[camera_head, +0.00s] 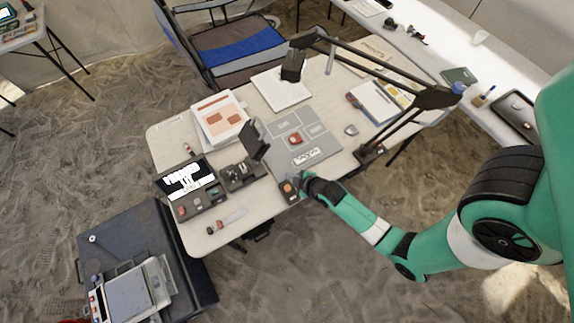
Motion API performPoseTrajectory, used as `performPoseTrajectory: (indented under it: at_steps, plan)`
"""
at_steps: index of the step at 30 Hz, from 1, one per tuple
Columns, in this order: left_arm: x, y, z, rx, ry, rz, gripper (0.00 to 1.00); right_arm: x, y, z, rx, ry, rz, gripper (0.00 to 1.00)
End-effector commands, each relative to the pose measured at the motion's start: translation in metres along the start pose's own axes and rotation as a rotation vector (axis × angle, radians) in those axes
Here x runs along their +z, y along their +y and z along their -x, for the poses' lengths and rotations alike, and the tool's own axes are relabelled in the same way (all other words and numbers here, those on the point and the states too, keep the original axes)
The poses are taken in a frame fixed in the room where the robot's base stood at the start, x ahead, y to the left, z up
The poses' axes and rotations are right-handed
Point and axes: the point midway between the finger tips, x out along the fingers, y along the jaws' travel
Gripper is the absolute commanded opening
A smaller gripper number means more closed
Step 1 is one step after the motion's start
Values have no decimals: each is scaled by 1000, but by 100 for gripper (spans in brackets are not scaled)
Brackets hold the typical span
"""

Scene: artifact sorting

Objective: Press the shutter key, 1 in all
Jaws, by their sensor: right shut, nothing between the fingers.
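A small dark box with an orange-red round top (287,188) sits at the near edge of the table; it looks like the shutter key, but I cannot read any label. My right gripper (298,181) is shut and empty, just to the right of this key. It is small and dark here, and I cannot tell whether its tips touch the key. My left gripper is not in view.
The cream table (164,140) holds a grey marked mat (318,151) with a reddish item (295,139), a lit screen (186,180), papers (221,118) and a black jointed stand (375,61) arching over it. A blue chair (240,47) stands behind.

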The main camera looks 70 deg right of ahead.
Motion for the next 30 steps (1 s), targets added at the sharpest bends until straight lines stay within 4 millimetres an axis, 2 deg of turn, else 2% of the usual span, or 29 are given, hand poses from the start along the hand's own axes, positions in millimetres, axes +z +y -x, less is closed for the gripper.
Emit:
performPoseTrajectory:
  at_steps: [5, 16, 22, 30]
  plan:
    - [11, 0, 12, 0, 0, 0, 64, 8, -8, -11, 0, 1, 0, 0]
    - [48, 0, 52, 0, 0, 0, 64, 35, -35, -48, 1, 1, 0, 0]
    - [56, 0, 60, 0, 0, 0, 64, 43, -43, -60, 1, 1, 0, 0]
    - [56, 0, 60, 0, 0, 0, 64, 43, -44, -61, 1, 1, 0, 0]
